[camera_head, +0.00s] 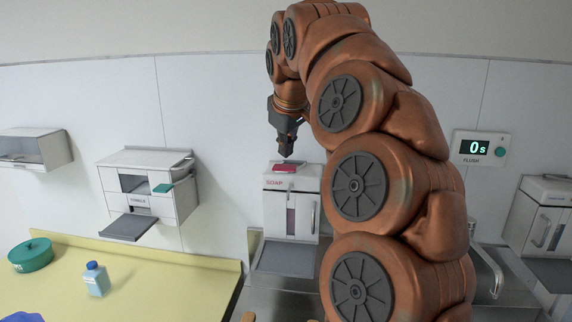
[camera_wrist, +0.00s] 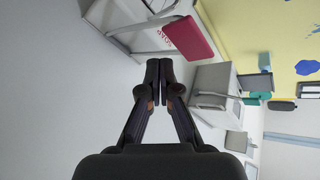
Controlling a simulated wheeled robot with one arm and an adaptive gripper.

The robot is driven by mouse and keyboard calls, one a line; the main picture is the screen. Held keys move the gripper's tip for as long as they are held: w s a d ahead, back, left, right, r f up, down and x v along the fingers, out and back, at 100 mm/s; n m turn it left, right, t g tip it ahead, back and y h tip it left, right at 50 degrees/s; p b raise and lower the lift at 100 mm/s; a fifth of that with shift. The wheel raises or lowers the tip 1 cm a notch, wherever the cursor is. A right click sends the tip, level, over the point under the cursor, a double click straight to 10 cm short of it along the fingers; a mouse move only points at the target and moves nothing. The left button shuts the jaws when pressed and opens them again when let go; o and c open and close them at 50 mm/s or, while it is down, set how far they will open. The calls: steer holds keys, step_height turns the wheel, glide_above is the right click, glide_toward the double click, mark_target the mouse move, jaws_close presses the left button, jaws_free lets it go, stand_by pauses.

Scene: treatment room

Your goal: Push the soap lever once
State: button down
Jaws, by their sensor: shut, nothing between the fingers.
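The soap dispenser (camera_head: 274,206) is a white wall box lettered SOAP, with a metal bar and a grey tray below it. Its red lever pad (camera_head: 284,168) lies at the top front; in the wrist view the pad (camera_wrist: 188,39) is just right of and above the fingertips. My gripper (camera_head: 286,154) points down, its tips just above the pad in the head view. In the wrist view my gripper (camera_wrist: 159,65) is shut and empty, with a visible gap to the pad. My arm covers the area right of the dispenser.
A towel dispenser (camera_head: 125,180) with a green pad hangs to the left. Another white dispenser (camera_head: 545,195) is at far right, near a faucet (camera_head: 487,258). A green tub (camera_head: 30,256) and blue-capped bottle (camera_head: 96,281) stand on the yellow counter (camera_head: 150,285).

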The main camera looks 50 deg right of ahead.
steer(key=shift+f, duration=0.1)
stand_by(0.4)
steer(key=shift+a+f+b, duration=0.1)
steer(key=shift+f+b, duration=0.25)
steer(key=shift+b, duration=0.05)
steer(key=shift+s+a+f+b, duration=0.15)
steer(key=shift+a+f+b, duration=0.05)
steer(key=shift+f+b, duration=0.55)
steer(key=shift+s+a+f+b, duration=0.15)
steer(key=shift+f+b, duration=0.4)
steer(key=shift+f, duration=0.25)
stand_by(2.0)
steer(key=shift+r, duration=0.1)
stand_by(0.5)
steer(key=shift+w+d+r+p, duration=0.15)
steer(key=shift+d+r+p, duration=0.05)
steer(key=shift+r+p, duration=0.65)
steer(key=shift+w+d+r+p, duration=0.2)
steer(key=shift+r+p, duration=0.4)
steer(key=shift+r, duration=0.45)
step_height(320, 180, up, 5)
steer(key=p, duration=0.3)
glide_above(285, 165)
steer(key=w+d, duration=0.1)
steer(key=d, duration=0.1)
steer(key=shift+w, duration=0.15)
steer(key=shift+f, duration=0.1)
